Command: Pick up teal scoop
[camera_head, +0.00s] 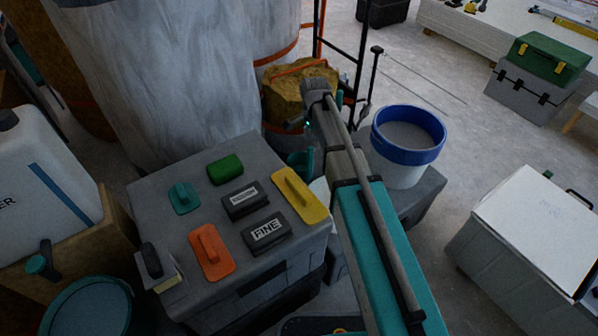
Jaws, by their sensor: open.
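A teal piece (300,161) shows just beyond the back right edge of the grey box, below the end of my arm. It looks like the teal scoop, but it is small and partly hidden by my arm, so its full shape is unclear. My gripper (294,124) is a small dark shape at the far end of my teal and grey arm, above and close to this piece. It is open. I see nothing held in it. I cannot tell whether it touches the teal piece.
The grey box (150,222) carries a teal tool (184,197), a green block (225,169), two dark blocks, an orange float (210,251) and a yellow float (300,195). A blue-rimmed bucket (408,133) stands right of my arm. A wrapped column (160,75) and a yellow-brown sack (298,90) stand behind.

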